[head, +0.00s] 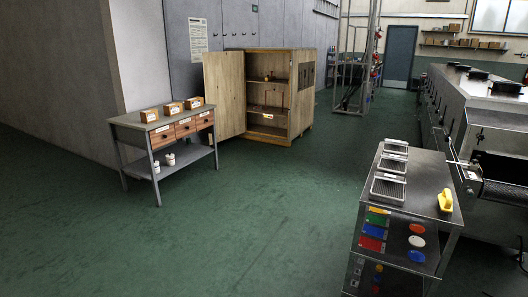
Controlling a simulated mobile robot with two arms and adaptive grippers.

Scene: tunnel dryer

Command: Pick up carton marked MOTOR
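Three small brown cartons stand in a row on the top of a grey table with drawers (130,121) at the left. They are the left carton (150,116), the middle carton (173,108) and the right carton (195,103). Each has a pale label on its front, but the lettering is too small to read. I cannot tell which one is marked MOTOR. Neither of my grippers is in the head view.
White cups (170,159) stand on the table's lower shelf. A wooden cabinet (293,90) stands open behind it. A steel cart (418,190) with wire trays (387,189) and a yellow object (445,201) is at right. Green floor (260,220) between is clear.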

